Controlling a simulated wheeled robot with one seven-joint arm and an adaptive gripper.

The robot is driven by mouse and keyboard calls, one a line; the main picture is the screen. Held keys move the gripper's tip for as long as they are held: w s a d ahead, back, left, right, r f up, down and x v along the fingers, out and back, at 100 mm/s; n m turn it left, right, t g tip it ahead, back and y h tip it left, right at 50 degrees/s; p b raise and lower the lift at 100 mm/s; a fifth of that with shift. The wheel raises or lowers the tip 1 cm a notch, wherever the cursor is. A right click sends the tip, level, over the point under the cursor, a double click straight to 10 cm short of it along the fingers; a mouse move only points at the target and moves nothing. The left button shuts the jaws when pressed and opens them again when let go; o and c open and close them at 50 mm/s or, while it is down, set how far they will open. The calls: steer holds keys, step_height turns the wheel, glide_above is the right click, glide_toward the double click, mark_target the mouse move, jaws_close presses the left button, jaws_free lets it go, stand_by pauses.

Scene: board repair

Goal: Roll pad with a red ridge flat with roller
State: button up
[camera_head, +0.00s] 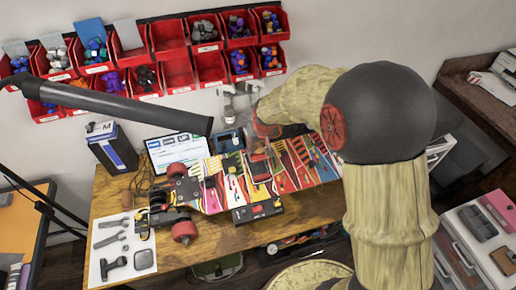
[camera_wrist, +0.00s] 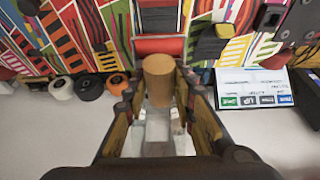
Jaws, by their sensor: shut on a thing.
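My gripper (camera_wrist: 158,88) is shut on the tan cylindrical handle of the roller (camera_wrist: 158,70). Beyond the handle the wrist view shows a red crosswise cylinder with grey side pieces and a dark block. I cannot tell from this where the roller ends and the pad with a red ridge begins. The patterned skateboard deck (camera_wrist: 60,35) lies beneath. In the head view my gripper (camera_head: 257,146) is over the middle of the deck (camera_head: 300,165), mostly blurred into the pattern.
A tablet screen (camera_head: 180,151) stands behind the deck's left part. Red wheels (camera_head: 184,232) and a tool mat (camera_head: 122,250) are at the left. A dark tray (camera_head: 258,210) lies in front. Red bins (camera_head: 210,66) line the wall. Several rolls (camera_wrist: 88,87) lie beside the deck.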

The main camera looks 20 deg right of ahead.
mark_target(258, 156)
steer(key=shift+f+b, duration=1.75)
steer(key=shift+f, duration=1.05)
steer(key=shift+f+b, duration=0.4)
steer(key=shift+f, duration=0.25)
steer(key=shift+w, duration=3.1)
steer(key=shift+s, duration=3.3)
steer(key=shift+w+f, duration=0.1)
steer(key=shift+w, duration=1.55)
steer(key=shift+w, duration=0.1)
